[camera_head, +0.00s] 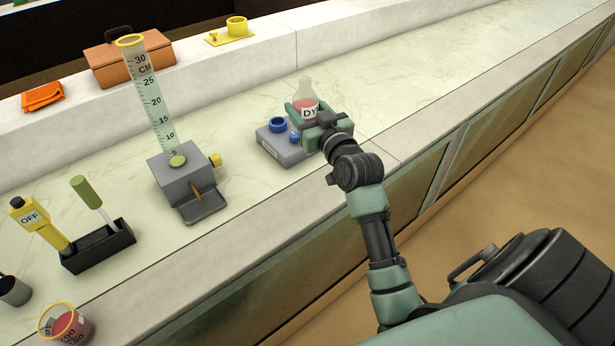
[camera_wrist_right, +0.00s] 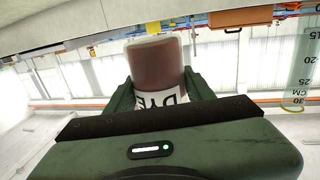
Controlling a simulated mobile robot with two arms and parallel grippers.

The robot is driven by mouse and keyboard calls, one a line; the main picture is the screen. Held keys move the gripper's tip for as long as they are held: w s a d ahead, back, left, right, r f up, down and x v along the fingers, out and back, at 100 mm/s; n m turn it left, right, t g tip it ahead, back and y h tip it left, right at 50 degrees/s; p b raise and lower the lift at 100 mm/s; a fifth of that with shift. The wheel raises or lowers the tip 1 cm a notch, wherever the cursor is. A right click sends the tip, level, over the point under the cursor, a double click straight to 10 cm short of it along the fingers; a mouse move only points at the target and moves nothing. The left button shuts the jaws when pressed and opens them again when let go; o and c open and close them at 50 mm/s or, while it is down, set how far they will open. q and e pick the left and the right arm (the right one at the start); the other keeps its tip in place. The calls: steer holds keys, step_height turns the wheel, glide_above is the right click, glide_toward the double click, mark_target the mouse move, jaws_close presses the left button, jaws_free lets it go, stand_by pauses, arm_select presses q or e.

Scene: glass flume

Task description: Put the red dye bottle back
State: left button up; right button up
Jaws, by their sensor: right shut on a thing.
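The red dye bottle (camera_head: 305,88) has a clear, pale top, red contents and a white label with "DY" showing. My right gripper (camera_head: 308,113) is shut on it, with a finger on each side, and the bottle stands about upright. In the right wrist view the bottle (camera_wrist_right: 155,58) sits between the two green fingers (camera_wrist_right: 155,90), its picture upside down. A grey holder (camera_head: 283,151) with blue rings is on the counter beside and partly under the gripper. Whether the bottle touches the holder is hidden. My left gripper is not in view.
A tall measuring cylinder (camera_head: 152,97) stands on a grey base (camera_head: 182,172) to the left. An orange case (camera_head: 105,62) lies on the back ledge. The counter right of the bottle is clear.

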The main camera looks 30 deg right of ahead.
steer(key=shift+w+d+f, duration=0.2)
steer(key=shift+d+f, duration=0.05)
steer(key=shift+f+b, duration=1.7)
steer(key=shift+f, duration=7.8)
steer(key=shift+f, duration=0.1)
steer(key=o, duration=1.4)
steer(key=s, duration=0.4)
steer(key=s+a, duration=0.1)
steer(key=s, duration=0.7)
steer(key=shift+a, duration=0.4)
